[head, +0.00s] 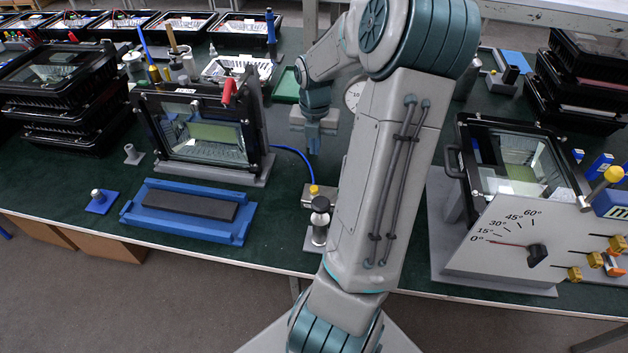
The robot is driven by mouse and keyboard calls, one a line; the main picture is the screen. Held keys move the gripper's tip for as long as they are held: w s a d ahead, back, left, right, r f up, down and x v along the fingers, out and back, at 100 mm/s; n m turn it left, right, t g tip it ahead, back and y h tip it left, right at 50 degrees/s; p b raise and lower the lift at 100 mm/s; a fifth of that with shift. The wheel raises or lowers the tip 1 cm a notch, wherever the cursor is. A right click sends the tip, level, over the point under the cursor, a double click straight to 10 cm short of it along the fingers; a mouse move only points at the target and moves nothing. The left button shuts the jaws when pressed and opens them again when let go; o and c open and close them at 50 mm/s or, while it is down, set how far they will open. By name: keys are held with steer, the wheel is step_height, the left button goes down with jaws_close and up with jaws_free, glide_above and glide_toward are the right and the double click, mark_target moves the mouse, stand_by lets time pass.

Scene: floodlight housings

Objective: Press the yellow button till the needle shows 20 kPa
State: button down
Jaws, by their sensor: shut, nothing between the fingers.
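A small yellow button (314,190) sits on a grey block near the front of the bench, left of my arm. My gripper (313,150) points down with its fingers together and empty. In the picture it is above the button, apart from it; the exact height is hard to tell. A round white gauge dial (352,95) shows behind my arm, which covers its right part. Its needle and marks are too small to read. A blue hose (292,151) runs from a black-framed floodlight housing (205,132) toward the button block.
A black-and-silver knob (320,212) stands just in front of the button. A blue tray (190,228) lies front left. A tilted panel with an angle scale (510,238) and another housing stand right. Stacked housings (65,90) fill the left. Green bench surface is bare around the hose.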

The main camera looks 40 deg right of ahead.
mark_target(315, 188)
steer(key=shift+f, duration=0.1)
step_height(315, 188, down, 14)
steer(key=shift+r, duration=0.1)
stand_by(0.4)
